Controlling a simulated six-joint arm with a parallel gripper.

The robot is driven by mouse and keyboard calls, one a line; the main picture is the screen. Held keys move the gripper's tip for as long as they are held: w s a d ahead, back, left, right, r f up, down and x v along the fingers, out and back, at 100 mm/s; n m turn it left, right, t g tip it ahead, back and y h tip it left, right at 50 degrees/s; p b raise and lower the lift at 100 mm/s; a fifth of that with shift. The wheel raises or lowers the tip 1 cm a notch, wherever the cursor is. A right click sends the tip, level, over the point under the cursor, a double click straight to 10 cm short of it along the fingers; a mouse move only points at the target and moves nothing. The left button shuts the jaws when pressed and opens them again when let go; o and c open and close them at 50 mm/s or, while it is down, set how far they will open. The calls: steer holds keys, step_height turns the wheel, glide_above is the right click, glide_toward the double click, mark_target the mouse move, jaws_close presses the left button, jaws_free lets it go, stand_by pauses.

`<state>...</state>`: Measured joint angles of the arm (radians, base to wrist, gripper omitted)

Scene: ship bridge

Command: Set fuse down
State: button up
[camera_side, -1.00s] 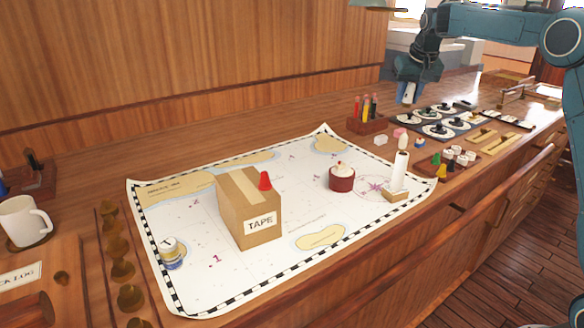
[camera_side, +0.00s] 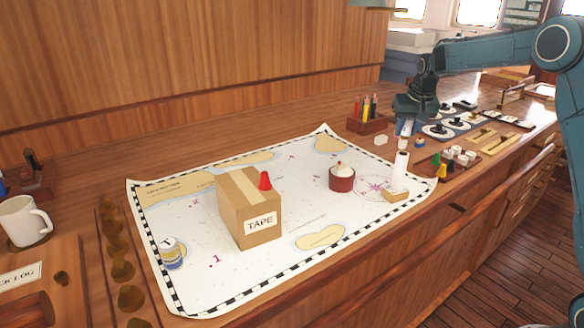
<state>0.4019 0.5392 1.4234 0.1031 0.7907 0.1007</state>
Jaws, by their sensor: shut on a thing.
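My gripper (camera_side: 406,126) is at the upper right, pointing down over the far right part of the counter. It is shut on the fuse (camera_side: 406,130), a small pale piece that shows only in part between the fingers. It appears held above the surface, behind the upright white cylinder (camera_side: 400,165) at the chart's right end. Its shape and ends are too small to make out.
The chart (camera_side: 205,285) carries a TAPE box (camera_side: 250,213) with a red piece, a dark red round pot (camera_side: 341,180) and a small jar (camera_side: 172,253). A pen holder (camera_side: 367,122) stands left of my gripper. A tray of small pieces (camera_side: 455,163) lies right.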

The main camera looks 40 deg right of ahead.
step_height(320, 180, down, 6)
steer(key=shift+f, duration=0.1)
steer(key=shift+f, duration=2.1)
steer(key=shift+f, duration=0.2)
steer(key=o, duration=1)
steer(key=shift+r, duration=0.15)
steer(key=v, duration=1.2)
steer(key=shift+s, duration=0.1)
